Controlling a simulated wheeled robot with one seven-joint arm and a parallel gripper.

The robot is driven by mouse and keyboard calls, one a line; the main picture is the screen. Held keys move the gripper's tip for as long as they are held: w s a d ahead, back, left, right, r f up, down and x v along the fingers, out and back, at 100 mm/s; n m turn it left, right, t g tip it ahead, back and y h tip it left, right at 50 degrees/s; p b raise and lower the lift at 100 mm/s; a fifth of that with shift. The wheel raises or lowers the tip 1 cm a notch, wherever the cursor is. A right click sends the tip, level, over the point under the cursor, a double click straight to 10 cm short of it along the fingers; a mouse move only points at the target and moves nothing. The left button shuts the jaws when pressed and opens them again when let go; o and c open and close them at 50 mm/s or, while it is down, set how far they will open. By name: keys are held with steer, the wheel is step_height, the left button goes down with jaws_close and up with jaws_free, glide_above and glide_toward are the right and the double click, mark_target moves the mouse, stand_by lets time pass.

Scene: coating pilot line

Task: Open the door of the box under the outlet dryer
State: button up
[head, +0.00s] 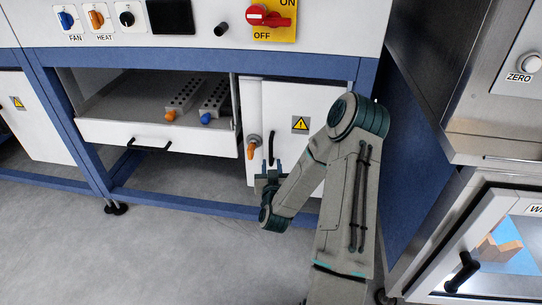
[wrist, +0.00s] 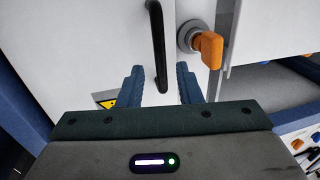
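The white box (head: 252,110) hangs under the panel with the FAN and HEAT knobs. Its white door (head: 315,95) has a yellow warning sticker (head: 300,125) and looks shut. A black upright bar handle (head: 271,147) is near the door's left edge and also shows in the wrist view (wrist: 157,40). An orange latch knob (head: 253,141) sits on the strip left of the door; it appears right of the handle in the wrist view (wrist: 209,47). My gripper (head: 271,166) is open, its fingers on either side of the handle's end in the wrist view. Contact cannot be told.
Left of the box is an open white drawer (head: 160,138) holding grey blocks with orange and blue ends. Blue frame legs and a low blue rail (head: 190,205) border the box. A cabinet with a glass door (head: 495,255) stands at right. Floor is clear in front.

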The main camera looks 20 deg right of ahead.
mark_target(271, 155)
steer(key=b+x, duration=0.1)
steer(key=x, duration=0.5)
steer(key=shift+w+d, duration=0.1)
steer(key=shift+w, duration=0.15)
jaws_close()
